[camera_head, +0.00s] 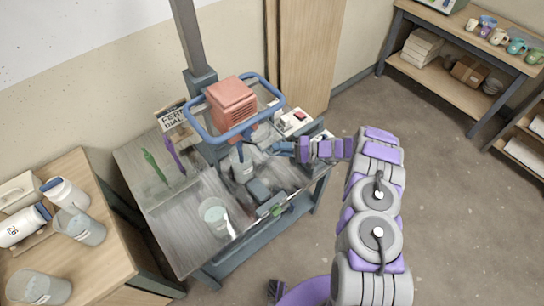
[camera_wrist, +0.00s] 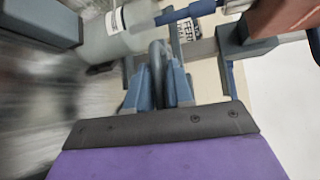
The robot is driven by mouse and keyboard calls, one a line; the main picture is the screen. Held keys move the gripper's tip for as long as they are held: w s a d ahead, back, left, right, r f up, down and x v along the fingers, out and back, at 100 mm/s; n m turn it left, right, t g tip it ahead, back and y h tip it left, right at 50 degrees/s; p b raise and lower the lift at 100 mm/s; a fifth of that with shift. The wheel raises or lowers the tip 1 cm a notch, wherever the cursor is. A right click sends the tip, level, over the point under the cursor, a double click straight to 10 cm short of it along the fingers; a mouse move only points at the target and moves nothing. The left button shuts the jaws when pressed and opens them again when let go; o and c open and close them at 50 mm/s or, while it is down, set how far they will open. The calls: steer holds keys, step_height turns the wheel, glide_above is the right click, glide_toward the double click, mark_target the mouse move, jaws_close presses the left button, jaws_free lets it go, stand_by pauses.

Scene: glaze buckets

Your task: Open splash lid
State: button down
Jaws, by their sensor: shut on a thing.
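My gripper (camera_head: 283,148) is at the right side of the mixer stand, below a blue rounded frame (camera_head: 195,126). In the wrist view its fingers (camera_wrist: 158,88) are closed around a grey rounded bar (camera_wrist: 157,55), likely a handle. The frame loops around a red motor block (camera_head: 232,103), which also shows at the top right of the wrist view (camera_wrist: 285,14). A pale bucket (camera_head: 243,163) stands under the motor, just left of my gripper; it shows in the wrist view (camera_wrist: 105,38). I cannot tell clearly which part is the splash lid or how far open it stands.
The grey bench (camera_head: 190,247) holds another bucket (camera_head: 214,216) and green and purple tools at left. A wooden table (camera_head: 100,190) with jars stands at far left. Shelves with mugs (camera_head: 517,46) are at right. The floor at right is clear.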

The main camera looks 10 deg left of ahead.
steer(key=shift+s+d+f, duration=0.15)
steer(key=shift+f, duration=0.35)
steer(key=c, duration=1.2)
jaws_free()
steer(key=shift+r, duration=0.15)
steer(key=shift+w+r, duration=0.1)
steer(key=shift+w, duration=0.1)
steer(key=d, duration=0.5)
steer(key=w+d+r+p, duration=0.1)
steer(key=d, duration=0.5)
steer(key=d+r, duration=0.1)
steer(key=d, duration=0.5)
steer(key=shift+w+d+r, duration=0.1)
steer(key=shift+w+r, duration=0.05)
steer(key=shift+w, duration=0.15)
